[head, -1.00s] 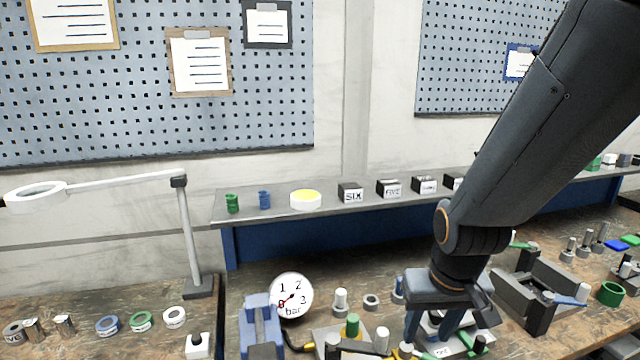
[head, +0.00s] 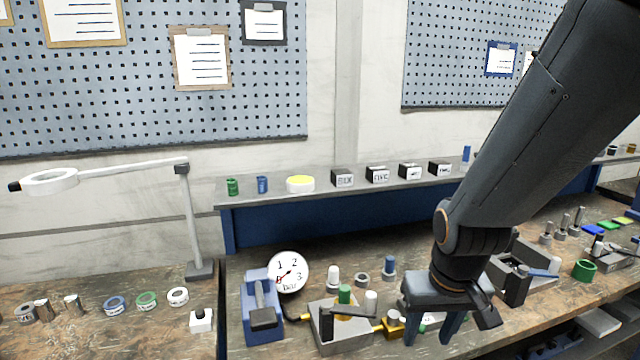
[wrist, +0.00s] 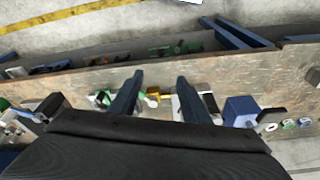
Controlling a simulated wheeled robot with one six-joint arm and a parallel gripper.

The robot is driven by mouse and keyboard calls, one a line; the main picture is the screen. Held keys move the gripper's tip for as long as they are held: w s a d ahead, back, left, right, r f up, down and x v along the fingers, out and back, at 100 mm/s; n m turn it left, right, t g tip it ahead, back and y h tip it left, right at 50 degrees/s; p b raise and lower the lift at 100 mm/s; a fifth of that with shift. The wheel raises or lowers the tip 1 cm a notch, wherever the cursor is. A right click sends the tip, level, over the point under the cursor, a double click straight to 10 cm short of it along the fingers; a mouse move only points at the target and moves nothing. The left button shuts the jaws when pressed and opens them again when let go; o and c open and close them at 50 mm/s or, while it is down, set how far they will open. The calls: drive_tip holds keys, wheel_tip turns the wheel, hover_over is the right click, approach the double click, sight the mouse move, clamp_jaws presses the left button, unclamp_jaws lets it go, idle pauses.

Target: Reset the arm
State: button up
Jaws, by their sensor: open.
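The jointed arm (head: 130,165) is white and carries a ring-shaped head (head: 50,180) at its left end. It runs nearly level from a grey upright post (head: 193,225) on a dark base (head: 200,270), at the back of the left bench. The ring head hangs over the bench's left part, well above it. My gripper (head: 434,335) is open, fingers down, over the right part of the bench, far to the right of the arm. In the wrist view my open gripper (wrist: 160,80) shows nothing clearly held. The jointed arm cannot be made out in the wrist view.
A pressure gauge (head: 288,272), a blue clamp (head: 260,310) and a grey block with green and white pegs (head: 340,325) stand left of my gripper. Tape rolls (head: 147,301) lie on the left bench. A shelf (head: 400,185) with labelled blocks runs behind.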

wheel_tip(320, 180, down, 10)
drive_tip(key=g+b, duration=0.1)
drive_tip(key=b, duration=0.7)
drive_tip(key=shift+w, duration=0.3)
drive_tip(key=shift+a+r, duration=0.1)
drive_tip(key=shift+r, duration=0.05)
